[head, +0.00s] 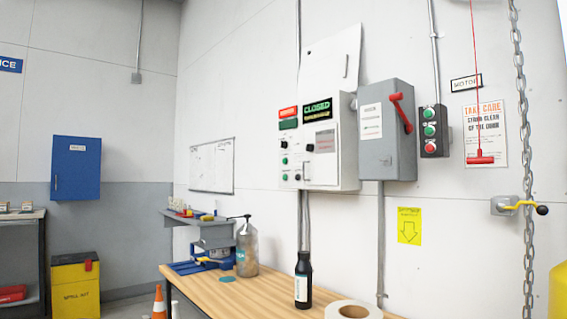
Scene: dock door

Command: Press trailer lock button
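A white control box (348,150) hangs on the wall near the middle of the head view. Its front carries several small green buttons (285,161), black knobs (309,148) and a grey label plate (325,141). Above these, a dark display (317,106) reads "CLOSED" in green, beside a red sign (288,112) and a green sign (288,124). The button labels are too small to read, so I cannot tell which one is the trailer lock button. A separate black station (433,130) has two green buttons and a red one. Neither of my grippers is in view.
A wooden workbench (240,293) stands below the box, with a dark bottle (303,280), a clear pump bottle (247,250) and a tape roll (354,310). A grey switch box (386,135) with a red lever adjoins on the right. A chain (524,150) and red pull handle (480,159) hang farther right.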

